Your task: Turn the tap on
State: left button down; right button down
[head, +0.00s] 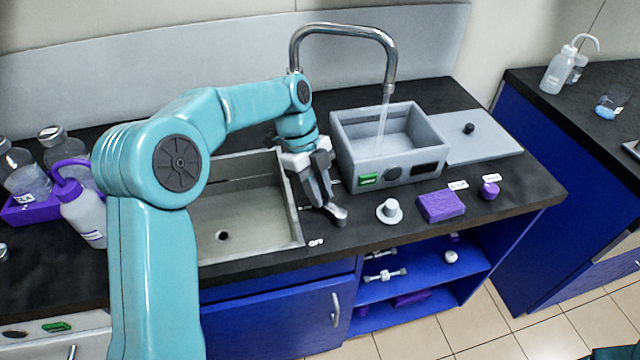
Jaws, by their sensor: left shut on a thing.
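The tap (343,30) is a curved chrome spout behind the counter. A stream of water (382,122) falls from its mouth into a grey open box (348,150). My left gripper (330,205) points down between the sink and the box and is shut on what looks like the tap's small metal lever (339,218). The fingers hide most of the lever. A white "OFF" label (316,242) lies on the counter just in front. My right gripper is not in view.
The sink (245,215) is empty, left of the gripper. A white knobbed piece (389,211), a purple block (441,206) and a small purple piece (489,190) stand to the right. A grey lid (490,145) lies beside the box. Bottles stand in a purple rack (35,208) at left.

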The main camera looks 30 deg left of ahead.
pick_arm(q)
jog(key=shift+w+d+m+g+p, duration=0.2)
jog(key=shift+w+m+p, duration=0.1)
jog(key=shift+m+p, duration=0.3)
jog(key=shift+w+d+m+g+p, duration=0.1)
jog(key=shift+w+m+g+p, duration=0.15)
jog(key=shift+m+p, duration=0.35)
jog(key=shift+w, duration=0.1)
jog(key=c, duration=1)
grip_release()
jog(key=p+v, duration=0.5)
jog(key=v, duration=1.1)
jog(key=shift+r, duration=0.2)
jog(key=shift+d, duration=0.1)
